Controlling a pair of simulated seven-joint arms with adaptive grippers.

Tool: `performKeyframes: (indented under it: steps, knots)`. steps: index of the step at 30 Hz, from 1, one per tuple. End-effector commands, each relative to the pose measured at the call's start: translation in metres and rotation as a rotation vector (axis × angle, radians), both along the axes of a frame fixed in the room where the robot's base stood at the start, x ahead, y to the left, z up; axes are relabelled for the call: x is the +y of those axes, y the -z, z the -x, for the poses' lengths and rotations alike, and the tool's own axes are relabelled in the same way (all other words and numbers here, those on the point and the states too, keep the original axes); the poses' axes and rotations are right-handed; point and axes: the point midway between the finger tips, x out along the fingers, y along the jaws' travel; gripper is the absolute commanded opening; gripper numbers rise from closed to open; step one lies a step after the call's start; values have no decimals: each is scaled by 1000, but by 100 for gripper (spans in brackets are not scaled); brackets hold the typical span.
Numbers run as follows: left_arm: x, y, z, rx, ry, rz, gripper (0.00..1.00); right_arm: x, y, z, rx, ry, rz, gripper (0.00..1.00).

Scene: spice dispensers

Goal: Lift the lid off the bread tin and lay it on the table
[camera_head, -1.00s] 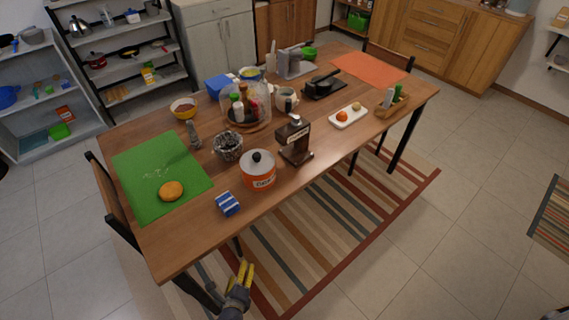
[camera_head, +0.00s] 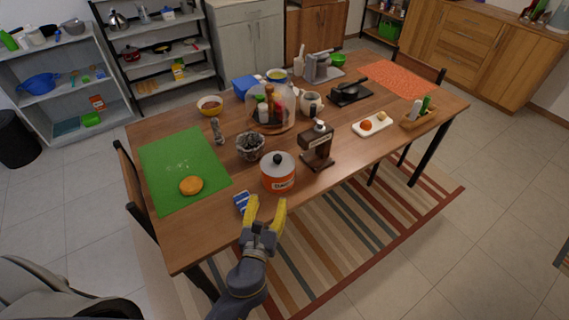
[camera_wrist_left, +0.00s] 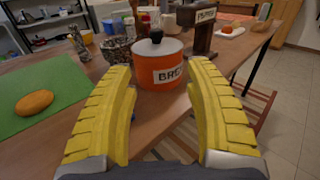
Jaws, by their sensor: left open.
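The bread tin (camera_head: 279,182) is an orange round tin with a white label, standing upright near the front edge of the wooden table. Its pale metal lid (camera_head: 285,165) with a black round knob sits on top. In the left wrist view the tin (camera_wrist_left: 172,72) and its lid (camera_wrist_left: 147,48) show ahead, between the fingers. My left gripper (camera_head: 265,208) has yellow fingers, is open and empty, and is in front of the tin, apart from it. The wrist view also shows the open fingers (camera_wrist_left: 163,105). My right gripper is not in view.
A blue-and-white packet (camera_head: 241,203) lies close to the left gripper. A dark dispenser stand (camera_head: 318,148) is right of the tin, and a dark patterned bowl (camera_head: 250,147) is behind left. A green mat (camera_head: 177,160) holds a bun (camera_head: 191,186). The table (camera_head: 215,220) is bare at front left.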

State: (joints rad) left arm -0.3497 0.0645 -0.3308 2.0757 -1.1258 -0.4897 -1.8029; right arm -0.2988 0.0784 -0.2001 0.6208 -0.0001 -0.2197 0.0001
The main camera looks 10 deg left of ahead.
Motion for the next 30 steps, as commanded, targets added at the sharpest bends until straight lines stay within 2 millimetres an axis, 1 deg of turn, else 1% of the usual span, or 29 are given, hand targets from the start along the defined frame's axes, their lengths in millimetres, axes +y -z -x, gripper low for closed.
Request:
performKeyframes:
  steps: [3, 5, 8, 11, 21, 25, 30]
  knots:
    - [7, -10, -2, -6, -14, -33, 54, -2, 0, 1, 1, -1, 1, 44]
    - [9, -12, -4, -6, -17, -42, 54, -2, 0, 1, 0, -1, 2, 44]
    - [11, -14, -13, -8, -19, -49, 54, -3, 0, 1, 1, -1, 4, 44]
    - [12, -14, -27, -9, -18, -50, 54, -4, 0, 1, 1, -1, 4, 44]
    - [18, -14, -88, -8, -19, -49, 54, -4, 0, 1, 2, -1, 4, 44]
    - [19, -14, -106, -7, -19, -49, 54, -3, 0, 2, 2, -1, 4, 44]
    - [20, -13, -120, -6, -18, -48, 54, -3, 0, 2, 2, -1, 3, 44]
